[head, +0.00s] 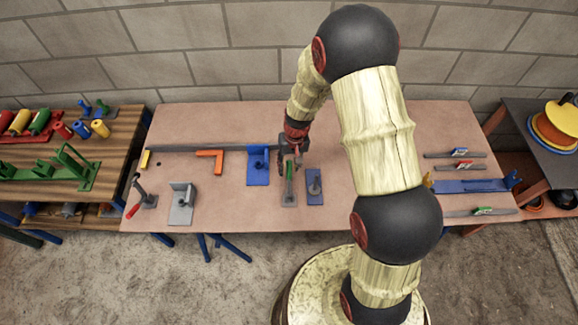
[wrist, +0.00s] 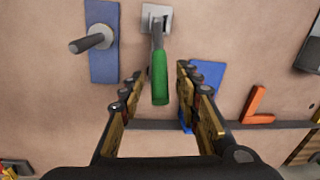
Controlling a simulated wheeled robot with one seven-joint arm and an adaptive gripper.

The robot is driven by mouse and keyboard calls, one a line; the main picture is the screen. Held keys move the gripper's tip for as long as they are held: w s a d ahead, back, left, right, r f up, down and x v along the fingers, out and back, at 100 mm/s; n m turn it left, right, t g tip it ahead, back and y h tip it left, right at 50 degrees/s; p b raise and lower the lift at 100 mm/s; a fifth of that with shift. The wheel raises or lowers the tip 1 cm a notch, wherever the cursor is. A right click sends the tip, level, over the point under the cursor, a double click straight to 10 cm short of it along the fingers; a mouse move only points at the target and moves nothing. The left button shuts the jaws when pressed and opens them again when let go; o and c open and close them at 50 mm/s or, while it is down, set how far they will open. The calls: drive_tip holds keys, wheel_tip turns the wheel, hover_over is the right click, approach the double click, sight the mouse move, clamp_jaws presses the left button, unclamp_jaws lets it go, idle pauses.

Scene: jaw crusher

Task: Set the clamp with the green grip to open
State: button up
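The clamp with the green grip (head: 289,184) stands near the middle of the workbench, on a small grey base. In the wrist view its green handle (wrist: 159,78) points down the picture from the grey base (wrist: 157,16) at the top. My gripper (head: 291,150) is over the bench at the wall-side end of this clamp. In the wrist view my gripper (wrist: 161,74) is open, with one finger on each side of the green handle and a gap showing on both sides. I cannot tell how far the handle lies below the fingertips.
A blue plate with a grey post (head: 314,187) stands close right of the clamp; a blue angle bracket (head: 259,166) is to its left. Further left are an orange square (head: 211,159), a grey bracket (head: 181,203) and a red-gripped clamp (head: 137,204).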

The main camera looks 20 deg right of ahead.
drive_tip(key=c, duration=0.3)
clamp_jaws()
idle(0.7)
